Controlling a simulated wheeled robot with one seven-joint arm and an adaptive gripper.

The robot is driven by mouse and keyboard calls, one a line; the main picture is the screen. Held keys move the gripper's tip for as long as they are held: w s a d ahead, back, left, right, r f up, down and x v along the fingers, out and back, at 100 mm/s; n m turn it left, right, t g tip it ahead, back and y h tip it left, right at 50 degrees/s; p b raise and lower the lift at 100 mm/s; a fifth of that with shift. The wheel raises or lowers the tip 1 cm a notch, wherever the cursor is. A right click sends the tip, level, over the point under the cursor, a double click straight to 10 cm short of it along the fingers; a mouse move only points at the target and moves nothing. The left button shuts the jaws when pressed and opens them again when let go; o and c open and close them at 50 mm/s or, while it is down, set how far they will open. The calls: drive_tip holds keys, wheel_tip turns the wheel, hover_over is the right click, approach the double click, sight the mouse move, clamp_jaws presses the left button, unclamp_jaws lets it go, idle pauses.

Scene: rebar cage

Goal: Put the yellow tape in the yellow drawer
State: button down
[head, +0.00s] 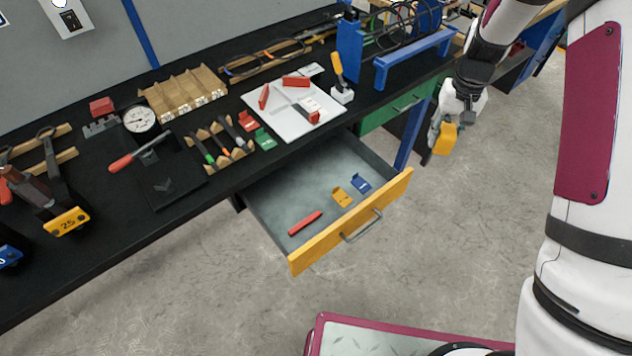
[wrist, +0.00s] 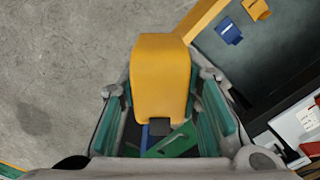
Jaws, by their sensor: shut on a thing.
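My gripper (head: 436,140) is shut on the yellow tape (head: 446,138), a yellow block-like piece. It holds the tape in the air to the right of the yellow drawer. In the wrist view the tape (wrist: 160,75) sits between the two fingers of my gripper (wrist: 160,115). The yellow drawer (head: 345,228) is pulled out from under the black bench, with a yellow front and grey inside. Its front edge also shows in the wrist view (wrist: 203,18). In it lie a red stick-like item (head: 305,223), a yellow piece (head: 343,197) and a blue piece (head: 361,184).
The black bench (head: 100,245) holds tools, a white board (head: 290,122) and a dial gauge (head: 140,119). A green drawer (head: 395,107) and a blue post (head: 413,133) stand right of the open drawer.

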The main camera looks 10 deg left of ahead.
drive_tip(key=a+f+n+b, duration=0.4)
drive_tip(key=a+f+b, duration=0.2)
drive_tip(key=a, duration=0.1)
drive_tip(key=r+n+b, duration=0.1)
drive_tip(key=n+b, duration=1.2)
drive_tip(key=n, duration=1.1)
hover_over(282, 208)
wheel_tip(282, 208, down, 17)
drive_tip(key=shift+w+f+b, duration=0.1)
drive_tip(key=shift+b, duration=0.9)
